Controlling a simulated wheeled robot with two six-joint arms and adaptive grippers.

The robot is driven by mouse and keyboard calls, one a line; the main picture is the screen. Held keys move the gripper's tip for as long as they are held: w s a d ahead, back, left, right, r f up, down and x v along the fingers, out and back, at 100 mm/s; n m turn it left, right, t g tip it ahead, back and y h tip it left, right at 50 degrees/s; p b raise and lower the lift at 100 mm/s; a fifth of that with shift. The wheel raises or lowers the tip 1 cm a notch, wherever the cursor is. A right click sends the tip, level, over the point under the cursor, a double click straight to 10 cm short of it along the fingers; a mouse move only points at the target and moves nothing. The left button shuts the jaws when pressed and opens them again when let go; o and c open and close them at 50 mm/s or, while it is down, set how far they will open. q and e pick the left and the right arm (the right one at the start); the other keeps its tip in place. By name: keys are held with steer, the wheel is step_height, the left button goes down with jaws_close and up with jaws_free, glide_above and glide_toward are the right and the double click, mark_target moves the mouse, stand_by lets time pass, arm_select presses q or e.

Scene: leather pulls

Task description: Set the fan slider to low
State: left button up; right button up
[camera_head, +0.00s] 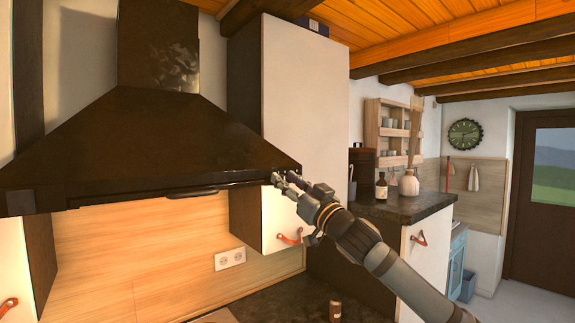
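The dark range hood (150,135) hangs at the left, with its front lip running to a corner near the middle of the view. My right gripper (280,180) is at the right end of that lip, its fingertips at or very close to the edge. I cannot tell whether they touch it, nor how far apart the fingers are. The fan slider cannot be made out; the fingers may cover it. My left gripper is out of view.
A white cabinet (292,90) stands just behind the gripper. Bottles stand on the right counter (415,207).

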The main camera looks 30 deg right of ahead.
stand_by(0.3)
steer(key=shift+w, duration=0.1)
jaws_close()
